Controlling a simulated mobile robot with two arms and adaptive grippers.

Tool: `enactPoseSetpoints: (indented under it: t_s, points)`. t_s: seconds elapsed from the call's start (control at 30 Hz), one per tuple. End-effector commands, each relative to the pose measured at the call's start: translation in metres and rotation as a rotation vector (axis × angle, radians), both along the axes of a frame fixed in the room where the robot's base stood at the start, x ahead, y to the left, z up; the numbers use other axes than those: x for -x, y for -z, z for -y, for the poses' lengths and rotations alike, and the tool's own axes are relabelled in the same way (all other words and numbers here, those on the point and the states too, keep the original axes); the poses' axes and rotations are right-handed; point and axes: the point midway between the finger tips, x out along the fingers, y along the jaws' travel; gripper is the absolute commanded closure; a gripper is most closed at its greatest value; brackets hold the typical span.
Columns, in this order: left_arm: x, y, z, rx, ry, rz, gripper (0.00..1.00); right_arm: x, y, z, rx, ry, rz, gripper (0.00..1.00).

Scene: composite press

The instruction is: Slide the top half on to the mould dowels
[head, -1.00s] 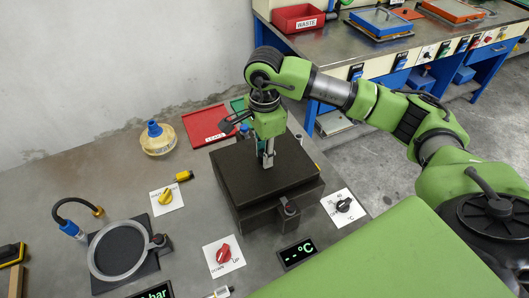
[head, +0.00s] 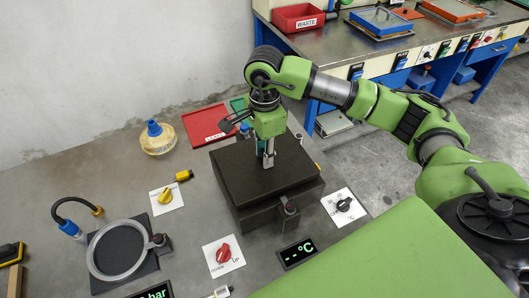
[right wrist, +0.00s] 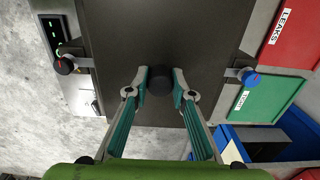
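A dark square slab (head: 250,180), which looks like the top half, lies level on a dark block (head: 285,212) on the bench. In the right wrist view the slab (right wrist: 160,30) fills the middle, with a round black knob (right wrist: 160,81) on it. My right gripper (head: 268,161) points down over the slab. Its two fingertips (right wrist: 161,77) flank the knob and look to be in contact with it. The dowels are not seen. I cannot tell whether the slab is seated on the block. My left gripper is not in view.
Clamp levers (right wrist: 66,66) (right wrist: 249,76) stand at both sides of the block. Labelled knobs (head: 223,252) (head: 343,204), a °C display (head: 297,253) and a ring fixture (head: 122,253) are in front and left.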

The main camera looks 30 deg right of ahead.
Motion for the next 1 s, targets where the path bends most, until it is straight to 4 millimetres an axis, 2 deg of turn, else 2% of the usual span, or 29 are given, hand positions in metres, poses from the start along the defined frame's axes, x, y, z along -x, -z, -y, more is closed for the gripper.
enactPoseSetpoints:
  t_s: [0.37,0.47,0.57,0.8,1.0]
  points:
    - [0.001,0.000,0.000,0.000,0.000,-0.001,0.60,0.001,0.001,0.000,0.001,0.000,-0.002,0.60]
    - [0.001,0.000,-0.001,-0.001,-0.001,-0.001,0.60,0.000,-0.004,0.000,0.000,0.000,0.000,0.60]
    - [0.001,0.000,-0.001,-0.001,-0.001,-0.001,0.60,-0.001,-0.018,0.000,0.000,0.001,0.003,0.60]
    - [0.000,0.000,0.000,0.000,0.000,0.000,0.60,-0.001,-0.069,0.000,-0.001,-0.001,0.005,0.60]
    - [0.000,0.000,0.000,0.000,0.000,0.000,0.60,-0.001,-0.104,0.000,-0.001,0.000,0.003,0.60]
